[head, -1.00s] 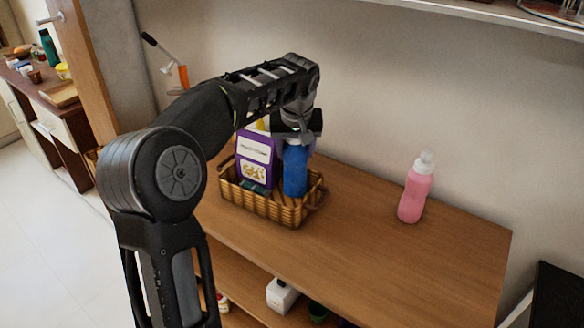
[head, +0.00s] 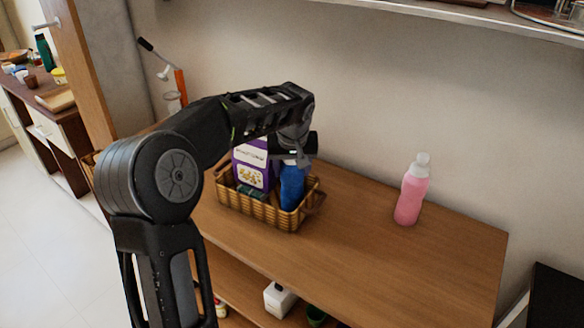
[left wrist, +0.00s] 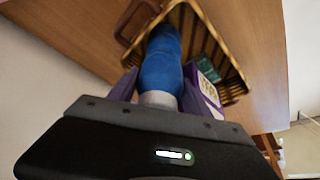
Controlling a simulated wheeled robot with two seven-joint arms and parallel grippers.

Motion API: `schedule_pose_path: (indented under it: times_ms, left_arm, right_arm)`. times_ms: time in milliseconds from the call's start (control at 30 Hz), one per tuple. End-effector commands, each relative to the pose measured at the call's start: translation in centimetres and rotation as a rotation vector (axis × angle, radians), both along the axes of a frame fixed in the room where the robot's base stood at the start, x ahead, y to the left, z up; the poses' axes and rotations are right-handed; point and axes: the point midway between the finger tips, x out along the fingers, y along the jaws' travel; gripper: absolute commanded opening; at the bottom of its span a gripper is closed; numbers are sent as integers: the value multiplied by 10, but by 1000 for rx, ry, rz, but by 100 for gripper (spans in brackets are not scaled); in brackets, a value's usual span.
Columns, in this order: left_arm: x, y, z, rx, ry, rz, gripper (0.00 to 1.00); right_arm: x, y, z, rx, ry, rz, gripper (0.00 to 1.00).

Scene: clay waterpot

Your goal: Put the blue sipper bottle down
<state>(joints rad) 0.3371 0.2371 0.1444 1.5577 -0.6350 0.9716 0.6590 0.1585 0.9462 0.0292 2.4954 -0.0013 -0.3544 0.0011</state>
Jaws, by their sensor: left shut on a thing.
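The blue sipper bottle (head: 291,188) stands in the right part of a wicker basket (head: 262,212), close to upright. My left gripper (head: 292,158) comes down from above and is shut on the bottle's top. In the left wrist view the blue bottle (left wrist: 161,62) runs from the gripper (left wrist: 158,100) down into the basket (left wrist: 180,14), its pale top by the fingers. Whether its base touches the basket floor is hidden by the basket wall. My right gripper is not in view.
A purple box (head: 250,165) stands in the basket, left of the bottle. A pink bottle (head: 411,190) stands on the wooden table (head: 400,255) to the right. The tabletop between them is clear. A shelf (head: 470,20) runs along the wall above.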

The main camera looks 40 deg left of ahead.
Motion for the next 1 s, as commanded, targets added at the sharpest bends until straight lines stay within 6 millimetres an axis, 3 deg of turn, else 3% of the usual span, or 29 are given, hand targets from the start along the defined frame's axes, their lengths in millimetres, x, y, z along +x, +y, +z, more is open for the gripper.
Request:
schedule_pose_path:
  times_ms: [67, 100, 300, 367, 767, 1000]
  left_arm:
    - [0, 0, -3, 1, -2, 0, 0]
    - [0, 0, -4, 0, 0, 0, 58]
    - [0, 0, -3, 0, 0, 0, 74]
    - [0, 0, -3, 0, 1, 0, 79]
    - [-1, -1, 4, 1, -1, 0, 79]
    - [-12, -10, 39, 1, -5, 0, 79]
  right_arm:
    - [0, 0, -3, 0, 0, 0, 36]
    - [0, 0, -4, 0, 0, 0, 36]
    - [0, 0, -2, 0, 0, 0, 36]
    - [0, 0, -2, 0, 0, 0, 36]
    - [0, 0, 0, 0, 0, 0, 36]
    - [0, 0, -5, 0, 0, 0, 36]
